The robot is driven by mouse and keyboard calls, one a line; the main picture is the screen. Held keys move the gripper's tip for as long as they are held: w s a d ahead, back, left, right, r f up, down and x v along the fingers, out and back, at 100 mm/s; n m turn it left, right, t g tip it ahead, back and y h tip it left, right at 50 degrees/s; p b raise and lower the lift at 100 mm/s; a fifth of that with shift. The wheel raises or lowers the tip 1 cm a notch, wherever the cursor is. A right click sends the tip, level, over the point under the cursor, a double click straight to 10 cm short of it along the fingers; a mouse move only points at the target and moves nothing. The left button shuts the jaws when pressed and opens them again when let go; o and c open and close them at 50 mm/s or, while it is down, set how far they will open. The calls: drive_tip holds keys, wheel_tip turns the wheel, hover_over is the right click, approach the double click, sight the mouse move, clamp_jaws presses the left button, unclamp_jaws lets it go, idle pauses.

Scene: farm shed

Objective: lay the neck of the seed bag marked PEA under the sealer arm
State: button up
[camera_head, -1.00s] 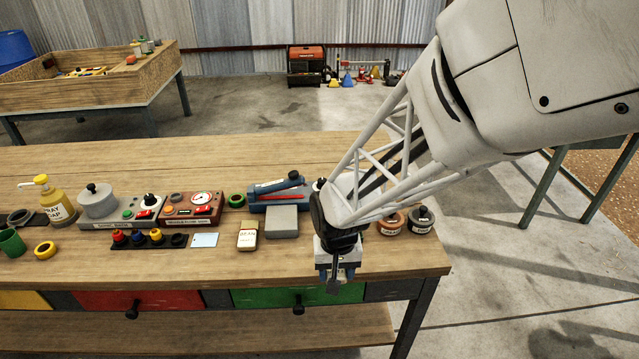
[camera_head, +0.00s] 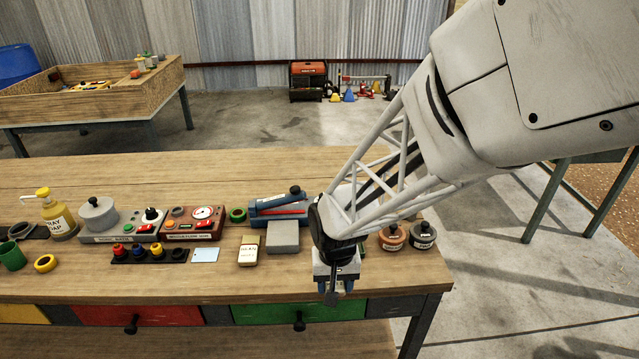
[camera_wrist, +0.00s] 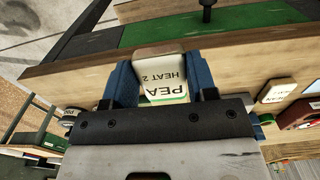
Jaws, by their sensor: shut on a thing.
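The PEA seed bag (camera_wrist: 165,82), pale with a green band and the words PEA HEAT 2, is between the blue fingers of my gripper (camera_wrist: 162,72) in the wrist view. My gripper (camera_head: 334,286) is shut on it, near the bench's front edge in the head view. There the bag is hidden by my gripper and arm, and its height above the bench is unclear. The sealer (camera_head: 262,209), blue with a red strip and a dark-knobbed arm, stands behind and left of my gripper. A grey block (camera_head: 283,236) sits in front of it.
A BEAN bag (camera_head: 248,251) lies left of the grey block. A red vacuum-seal unit (camera_head: 188,226) and a green ring (camera_head: 237,215) are left of the sealer. Two jars, brown (camera_head: 392,237) and dark (camera_head: 422,235), stand to the right. The bench's back strip is clear.

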approach(283, 232)
drive_tip(key=s+r, duration=0.2)
drive_tip(key=s, duration=0.2)
drive_tip(key=shift+s, duration=0.1)
drive_tip(key=shift+f, duration=0.1)
drive_tip(key=shift+f, duration=3.95)
drive_tip(key=shift+w+f, duration=0.1)
drive_tip(key=shift+w, duration=1.9)
drive_tip(key=shift+f, duration=0.25)
drive_tip(key=o, duration=1.3)
drive_tip(key=shift+o, duration=0.2)
